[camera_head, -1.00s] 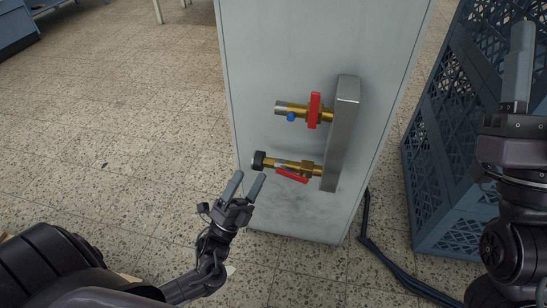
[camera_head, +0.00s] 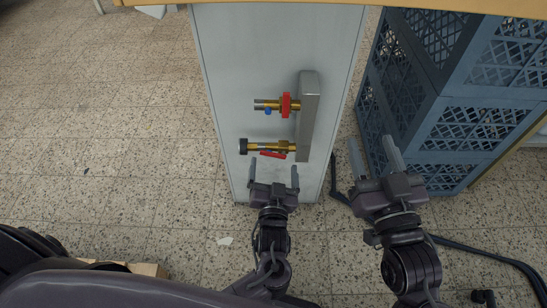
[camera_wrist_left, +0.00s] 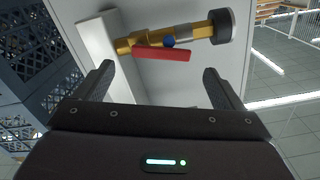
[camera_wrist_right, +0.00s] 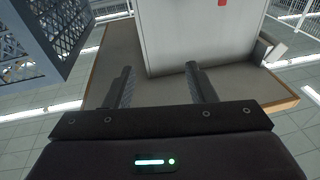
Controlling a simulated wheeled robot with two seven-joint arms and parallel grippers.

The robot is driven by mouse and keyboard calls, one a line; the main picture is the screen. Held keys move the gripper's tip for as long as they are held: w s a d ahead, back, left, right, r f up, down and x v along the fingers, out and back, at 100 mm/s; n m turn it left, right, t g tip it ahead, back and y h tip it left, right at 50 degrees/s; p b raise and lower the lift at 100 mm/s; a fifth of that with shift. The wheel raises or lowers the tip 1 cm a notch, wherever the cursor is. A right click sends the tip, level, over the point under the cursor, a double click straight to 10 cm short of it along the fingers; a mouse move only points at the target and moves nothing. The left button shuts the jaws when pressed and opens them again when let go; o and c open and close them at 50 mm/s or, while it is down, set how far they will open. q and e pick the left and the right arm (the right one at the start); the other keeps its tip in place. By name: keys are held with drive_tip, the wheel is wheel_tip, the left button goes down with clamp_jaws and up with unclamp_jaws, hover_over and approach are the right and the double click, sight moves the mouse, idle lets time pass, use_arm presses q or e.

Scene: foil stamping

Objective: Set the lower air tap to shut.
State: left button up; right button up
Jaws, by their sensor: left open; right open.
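The lower air tap is a brass valve (camera_head: 268,146) with a black end, fixed to a metal bracket (camera_head: 308,115) on the grey cabinet panel. Its red lever (camera_head: 272,155) lies nearly along the pipe. The left wrist view also shows this red lever (camera_wrist_left: 162,55) and brass body (camera_wrist_left: 150,38) beyond the fingers. The upper tap (camera_head: 272,105) has a red handle (camera_head: 286,105) standing across its pipe. My left gripper (camera_head: 273,177) is open and empty just below the lower tap, apart from the lever. My right gripper (camera_head: 372,158) is open and empty, right of the cabinet.
Blue lattice crates (camera_head: 455,90) stand right of the cabinet (camera_head: 235,60). A dark hose (camera_head: 480,254) runs along the floor at the right. The tiled floor (camera_head: 110,120) left of the cabinet is mostly clear.

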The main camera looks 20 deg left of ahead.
sight(274, 154)
use_arm(q)
drive_tip(key=x, duration=0.3)
drive_tip(key=shift+w+a+b, duration=0.1)
drive_tip(key=shift+w+b, duration=0.15)
drive_tip(key=shift+b, duration=0.1)
drive_tip(key=shift+w+a, duration=0.1)
drive_tip(key=shift+w, duration=0.2)
use_arm(e)
wheel_tip(274, 154, up, 8)
drive_tip(key=s+d+t+y, duration=0.1)
drive_tip(key=t, duration=0.2)
drive_tip(key=shift+s+f+t, duration=0.15)
drive_tip(key=shift+f+t, duration=0.05)
drive_tip(key=shift+t, duration=0.2)
use_arm(q)
drive_tip(key=shift+c, duration=0.4)
